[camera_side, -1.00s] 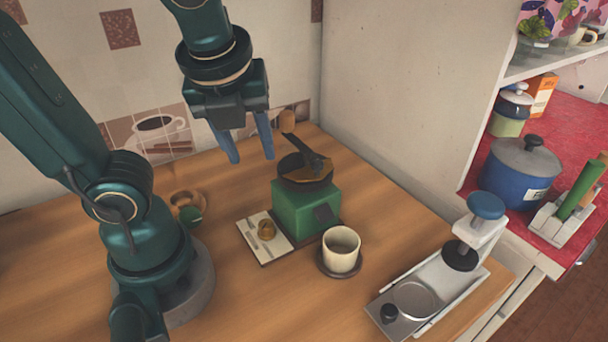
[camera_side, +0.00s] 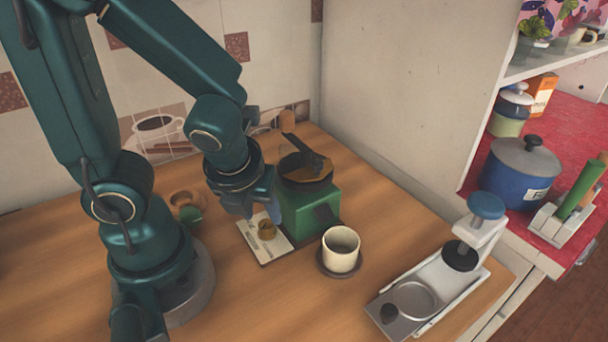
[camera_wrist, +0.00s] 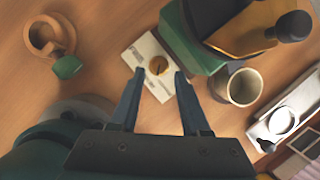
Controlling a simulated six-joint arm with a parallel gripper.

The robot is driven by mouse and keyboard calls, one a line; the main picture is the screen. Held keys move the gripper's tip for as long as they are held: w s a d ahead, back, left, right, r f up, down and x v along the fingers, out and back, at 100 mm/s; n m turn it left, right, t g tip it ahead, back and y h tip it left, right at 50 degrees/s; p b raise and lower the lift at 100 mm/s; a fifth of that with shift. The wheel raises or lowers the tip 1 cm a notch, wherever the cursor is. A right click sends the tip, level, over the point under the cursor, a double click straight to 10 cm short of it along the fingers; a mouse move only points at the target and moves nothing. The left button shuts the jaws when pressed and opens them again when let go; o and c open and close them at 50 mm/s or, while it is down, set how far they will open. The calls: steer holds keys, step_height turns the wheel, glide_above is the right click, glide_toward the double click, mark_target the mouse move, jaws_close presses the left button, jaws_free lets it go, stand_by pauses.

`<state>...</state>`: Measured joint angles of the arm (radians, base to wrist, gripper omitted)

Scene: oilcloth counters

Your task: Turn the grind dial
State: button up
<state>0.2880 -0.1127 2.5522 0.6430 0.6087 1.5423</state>
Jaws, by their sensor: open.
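The brass grind dial (camera_side: 266,229) sits on a pale marked plate (camera_side: 262,247) at the left foot of the green grinder (camera_side: 308,207). In the wrist view the dial (camera_wrist: 158,66) shows beyond and between my fingertips, clear of both. My gripper (camera_wrist: 156,72) is open and empty, its two blue fingers pointing at the plate. In the side view my gripper (camera_side: 258,212) hangs close above the plate, beside the grinder's left face. The grinder's top, with its dark crank, stands just to the right of my wrist.
A cream cup (camera_side: 341,250) on a dark saucer stands in front of the grinder. A wooden ring-shaped piece with a green end (camera_wrist: 68,67) lies to the left. A metal press (camera_side: 440,270) stands at the right. The front counter is clear.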

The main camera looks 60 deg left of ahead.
mark_target(266, 224)
steer(key=shift+x, duration=1.95)
